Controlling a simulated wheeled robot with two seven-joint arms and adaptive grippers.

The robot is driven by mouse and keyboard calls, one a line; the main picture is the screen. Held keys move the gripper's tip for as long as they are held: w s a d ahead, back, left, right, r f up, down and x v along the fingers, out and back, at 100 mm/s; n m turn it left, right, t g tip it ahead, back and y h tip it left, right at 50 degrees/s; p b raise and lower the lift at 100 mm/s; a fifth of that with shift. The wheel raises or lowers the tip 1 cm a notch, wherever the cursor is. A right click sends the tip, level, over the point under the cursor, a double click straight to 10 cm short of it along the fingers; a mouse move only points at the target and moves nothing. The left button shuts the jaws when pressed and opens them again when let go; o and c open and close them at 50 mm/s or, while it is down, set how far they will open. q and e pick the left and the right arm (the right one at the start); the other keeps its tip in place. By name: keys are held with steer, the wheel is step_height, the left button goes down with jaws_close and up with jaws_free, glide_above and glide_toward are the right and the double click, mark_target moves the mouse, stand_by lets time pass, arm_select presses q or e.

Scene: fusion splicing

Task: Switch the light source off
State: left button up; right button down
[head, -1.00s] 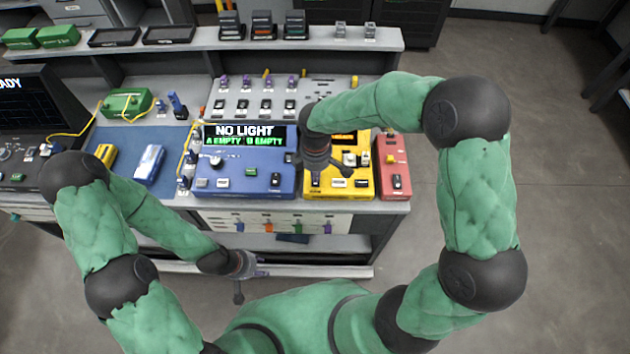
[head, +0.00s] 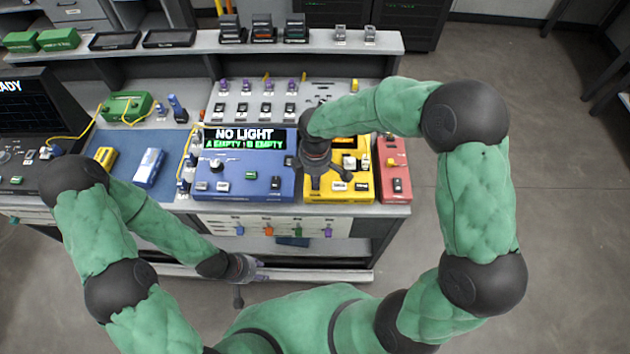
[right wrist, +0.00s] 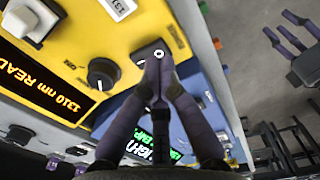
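The light source is a yellow box (head: 340,196) on the bench, right of the blue meter. It also fills the upper part of the right wrist view (right wrist: 92,38), where its lit orange display (right wrist: 45,85) reads "1310 nm READY". A black rocker switch (right wrist: 144,54) sits near the box's edge. My right gripper (right wrist: 157,82) is shut and empty, its fingertips together at the switch; whether they touch it I cannot tell. In the head view my right gripper (head: 317,182) hides the switch. My left gripper (right wrist: 288,30) is open and empty, away from the bench front.
The blue meter (head: 240,184) shows "NO LIGHT" and "A EMPTY B EMPTY". A red box (head: 392,168) stands close on the right of the light source. A round dark knob (right wrist: 103,73) lies beside the switch. The floor right of the bench is clear.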

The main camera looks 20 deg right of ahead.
steer(key=shift+f+b, duration=0.75)
steer(key=shift+f, duration=0.5)
stand_by(1.2)
steer(key=shift+r, duration=0.1)
steer(key=shift+r+p, duration=3)
steer(key=shift+r, duration=0.5)
steer(key=shift+f, duration=0.1)
